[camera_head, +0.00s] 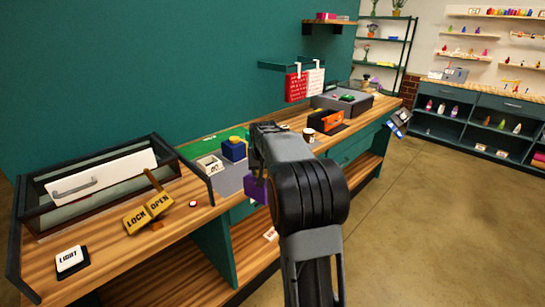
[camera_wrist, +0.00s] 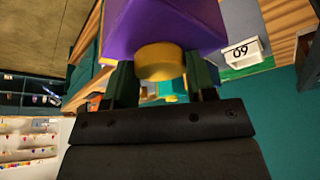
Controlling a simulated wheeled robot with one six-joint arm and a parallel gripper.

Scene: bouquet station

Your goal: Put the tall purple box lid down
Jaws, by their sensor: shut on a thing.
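The tall purple box lid (camera_wrist: 165,22) fills the top of the wrist view, with a round yellow knob (camera_wrist: 160,62) on it. My gripper (camera_wrist: 155,80) is shut on the yellow knob, one dark green finger on each side. In the head view a part of the purple lid (camera_head: 255,188) shows beside my arm, in front of the workbench's front edge. My gripper's fingers are hidden there behind my arm. I cannot tell from the head view how high the lid is above the bench.
A blue box with a yellow top (camera_head: 234,149) stands on the grey mat (camera_head: 228,182), next to a small white tray (camera_head: 209,166). A glass-lidded case (camera_head: 95,185) with a lock/open sign (camera_head: 148,215) is at left. An orange-black item (camera_head: 328,122) and grey case (camera_head: 343,103) are farther right.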

